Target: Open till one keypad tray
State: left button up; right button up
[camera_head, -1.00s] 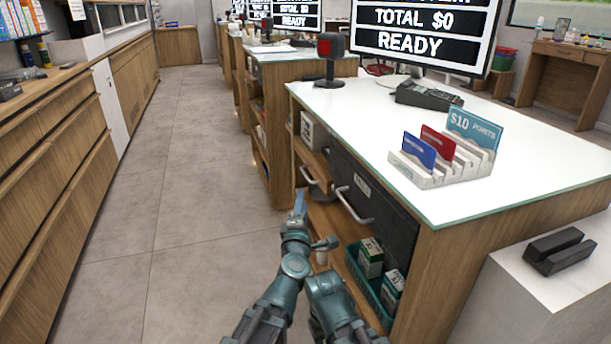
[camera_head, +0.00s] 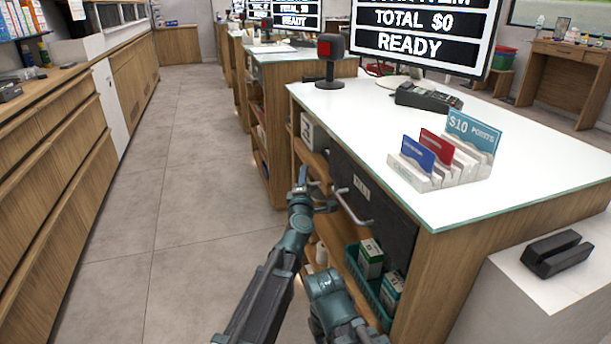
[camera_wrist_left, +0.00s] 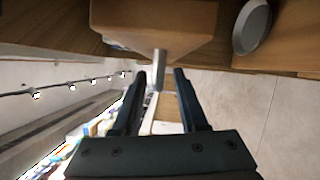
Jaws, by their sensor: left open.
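Till one's counter (camera_head: 455,200) has a dark drawer front (camera_head: 372,195) with a small pale label and a bar handle (camera_head: 352,208). A second bar handle (camera_head: 322,190) shows to its left, partly behind my left gripper. Which part is the keypad tray, I cannot tell. My left gripper (camera_head: 302,180) is at the counter's open side, near that second handle. In the left wrist view, my left gripper (camera_wrist_left: 160,80) is open. A pale grey bar (camera_wrist_left: 160,70) under a wooden block (camera_wrist_left: 155,22) shows between its fingers; contact is unclear. My right gripper's fingers are not in view.
A teal basket of boxes (camera_head: 362,277) sits on the lower shelf. A card terminal (camera_head: 428,97), a card rack (camera_head: 440,180) and a red-fronted scanner (camera_head: 329,60) stand on the white top. The aisle floor (camera_head: 190,210) on the left is clear.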

pick_arm(q)
jog(key=shift+w, duration=0.55)
grip_shut()
jog(key=shift+d, duration=0.1)
dwell(1.0)
